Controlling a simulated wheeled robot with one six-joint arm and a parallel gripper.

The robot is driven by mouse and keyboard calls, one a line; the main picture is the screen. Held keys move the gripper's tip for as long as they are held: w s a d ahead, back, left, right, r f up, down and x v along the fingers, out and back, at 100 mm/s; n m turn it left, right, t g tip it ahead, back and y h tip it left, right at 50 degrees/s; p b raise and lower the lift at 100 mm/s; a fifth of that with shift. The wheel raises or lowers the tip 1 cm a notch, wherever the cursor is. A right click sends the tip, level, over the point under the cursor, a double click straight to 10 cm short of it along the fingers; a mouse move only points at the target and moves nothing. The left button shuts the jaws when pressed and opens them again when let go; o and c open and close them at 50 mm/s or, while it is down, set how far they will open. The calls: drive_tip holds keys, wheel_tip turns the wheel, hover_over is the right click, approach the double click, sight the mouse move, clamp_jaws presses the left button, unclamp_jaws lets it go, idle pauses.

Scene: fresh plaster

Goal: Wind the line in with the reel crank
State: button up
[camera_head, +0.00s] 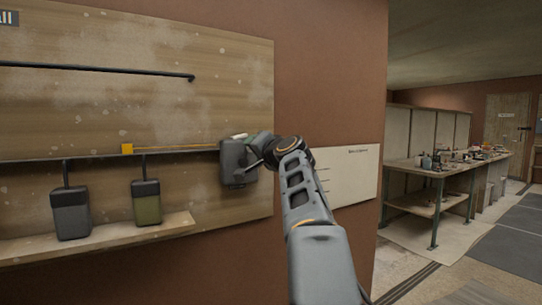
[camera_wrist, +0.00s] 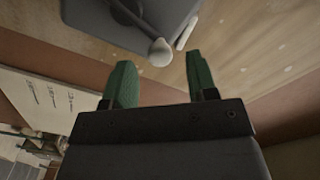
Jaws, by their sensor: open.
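The reel (camera_head: 233,163) is a dark grey box at the right end of the rail on the wooden wall board. A yellow-orange line (camera_head: 175,147) runs left from it to a small yellow block (camera_head: 127,149). In the wrist view the reel's grey body (camera_wrist: 100,22) is at the top, with a crank arm ending in a pale round knob (camera_wrist: 160,52). My gripper (camera_wrist: 162,78) has green fingers, open and empty, with the knob just beyond and between their tips. In the head view my wrist hides most of the gripper and the crank.
A dark bar (camera_head: 100,69) runs above. A white panel (camera_head: 345,175) is right of the board. A cluttered workbench (camera_head: 440,170) stands far right.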

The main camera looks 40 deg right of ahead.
sight(245, 163)
drive_tip(key=s+a+b, duration=0.1)
drive_tip(key=s, duration=0.9)
drive_tip(key=shift+s+a, duration=0.2)
drive_tip(key=shift+a, duration=0.05)
drive_tip(key=shift+r, duration=0.1)
wheel_tip(245, 163, up, 8)
drive_tip(key=w+m+y+p, duration=0.1)
drive_tip(key=m+p, duration=0.6)
drive_tip(key=p, duration=1.2)
wheel_tip(245, 163, down, 8)
drive_tip(key=m+h+p, duration=0.1)
drive_tip(key=m+p, duration=0.3)
drive_tip(key=m, duration=1.5)
drive_tip(key=w, duration=0.4)
drive_tip(key=w+d, duration=0.1)
drive_tip(key=w, duration=0.3)
drive_tip(key=w+d+p, duration=0.1)
drive_tip(key=w, duration=0.4)
drive_tip(key=shift+s, duration=0.1)
